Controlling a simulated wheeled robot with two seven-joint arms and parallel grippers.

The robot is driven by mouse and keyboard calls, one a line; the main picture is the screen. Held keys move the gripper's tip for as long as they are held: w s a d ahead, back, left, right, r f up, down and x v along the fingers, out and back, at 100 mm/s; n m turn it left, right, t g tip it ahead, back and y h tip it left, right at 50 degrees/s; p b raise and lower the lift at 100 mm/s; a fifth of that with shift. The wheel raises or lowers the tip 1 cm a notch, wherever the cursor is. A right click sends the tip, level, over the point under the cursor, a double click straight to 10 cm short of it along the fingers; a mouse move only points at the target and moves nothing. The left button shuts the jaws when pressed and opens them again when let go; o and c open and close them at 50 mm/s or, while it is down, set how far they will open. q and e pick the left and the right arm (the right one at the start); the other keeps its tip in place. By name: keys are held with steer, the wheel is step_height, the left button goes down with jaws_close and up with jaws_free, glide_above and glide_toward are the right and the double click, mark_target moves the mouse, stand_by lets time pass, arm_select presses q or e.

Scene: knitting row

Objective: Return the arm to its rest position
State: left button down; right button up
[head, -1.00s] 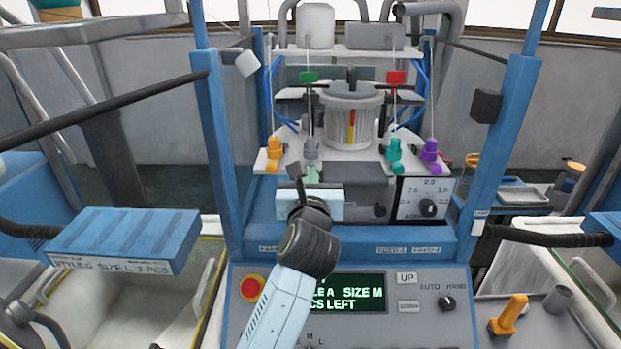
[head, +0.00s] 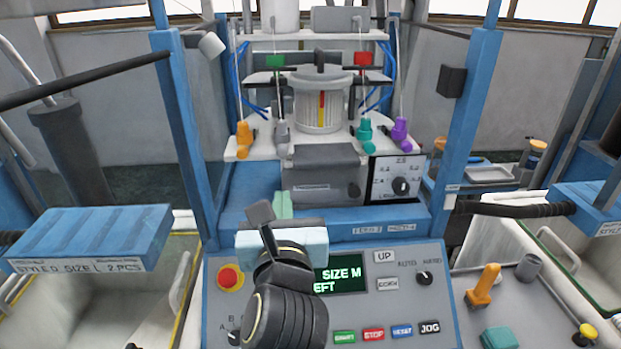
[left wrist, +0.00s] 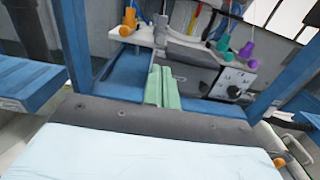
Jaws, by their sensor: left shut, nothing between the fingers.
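My left gripper (head: 283,204) is in front of the knitting machine, above the control panel (head: 440,300). Its pale green fingers are shut with nothing between them. The fingers also show in the left wrist view (left wrist: 162,87), pointing toward the machine's blue front ledge. My left arm comes up from the bottom of the head view and hides part of the panel and its display (head: 345,277). The gripper appears apart from the machine. My right gripper is not in view.
Blue posts (head: 185,135) rise on both sides. A blue "STYLE D SIZE L" box top (head: 90,235) is at left. An orange lever (head: 484,284) stands at right.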

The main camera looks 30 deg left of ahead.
arm_select(q)
steer(key=s+d+r+m+t+h, duration=0.1)
steer(key=d+r+m+t+h, duration=0.3)
steer(key=m, duration=0.5)
steer(key=s+d+r+m+t+h, duration=0.2)
steer(key=r+m+t+h, duration=0.15)
steer(key=m+t, duration=0.45)
steer(key=s+d+f+m+g+h, duration=0.2)
steer(key=d+f+m+g+h, duration=0.4)
steer(key=f+m, duration=0.5)
steer(key=s+d+f+m+g+h, duration=0.15)
steer(key=f+m+g+h, duration=0.35)
steer(key=f+m+g, duration=0.6)
steer(key=s+a+f+m+g+y, duration=0.5)
steer(key=s+a+f+g+y, duration=0.3)
steer(key=s+a+f, duration=0.6)
step_height(320, 180, down, 29)
steer(key=d+y+b, duration=0.1)
steer(key=d+b, duration=0.1)
steer(key=b, duration=0.3)
steer(key=s+a+f+g+b, duration=0.1)
steer(key=s+a+f+b, duration=0.2)
steer(key=s+f, duration=1.2)
step_height(320, 180, down, 4)
steer(key=shift+s+a+f+m+b, duration=0.1)
steer(key=shift+s+a+m+b, duration=0.1)
steer(key=shift+s+m+b, duration=0.25)
